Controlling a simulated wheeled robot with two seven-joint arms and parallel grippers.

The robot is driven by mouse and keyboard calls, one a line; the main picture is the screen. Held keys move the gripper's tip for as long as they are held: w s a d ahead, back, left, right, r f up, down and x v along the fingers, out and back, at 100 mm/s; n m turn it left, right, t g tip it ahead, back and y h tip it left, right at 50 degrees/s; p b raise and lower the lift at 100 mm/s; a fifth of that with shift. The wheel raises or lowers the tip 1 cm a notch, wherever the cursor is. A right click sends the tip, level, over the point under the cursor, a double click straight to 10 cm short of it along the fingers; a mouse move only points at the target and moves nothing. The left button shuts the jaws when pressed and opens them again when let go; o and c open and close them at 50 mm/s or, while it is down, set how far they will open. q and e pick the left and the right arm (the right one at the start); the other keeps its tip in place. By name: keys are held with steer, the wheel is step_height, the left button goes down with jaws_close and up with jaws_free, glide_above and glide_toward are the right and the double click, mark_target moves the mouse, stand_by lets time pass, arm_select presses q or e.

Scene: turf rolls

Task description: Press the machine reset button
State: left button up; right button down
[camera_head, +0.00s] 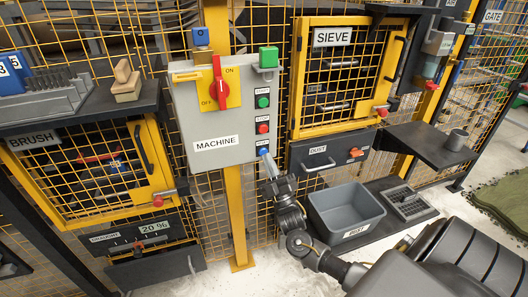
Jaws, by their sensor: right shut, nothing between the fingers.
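The grey machine panel (190,110) with the MACHINE label is mounted on a yellow post. On its right side sit a green button (263,102), a red button (263,128) and, lowest, a blue button (262,142). The blue button's label is too small to read. My right gripper (264,153) is shut and empty, its fingertips at the blue button's lower edge. I cannot tell whether they touch it. A red rotary switch (219,80) stands upright between ON and OFF marks. My left gripper is not in view.
A grey DUST bin (347,210) stands below and right of my right gripper. The yellow-framed SIEVE door (340,78) is right of the panel, the BRUSH door (90,170) left. A dark shelf (425,146) juts out at the right.

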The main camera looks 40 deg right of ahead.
steer(key=shift+s, duration=0.2)
steer(key=shift+a, duration=0.1)
steer(key=s, duration=0.1)
steer(key=s+a+p, duration=0.1)
steer(key=s, duration=0.1)
steer(key=s+p, duration=0.1)
steer(key=shift+s+a, duration=0.3)
steer(key=shift+s, duration=0.05)
steer(key=shift+f+p, duration=0.1)
steer(key=shift+p, duration=0.2)
stand_by(0.6)
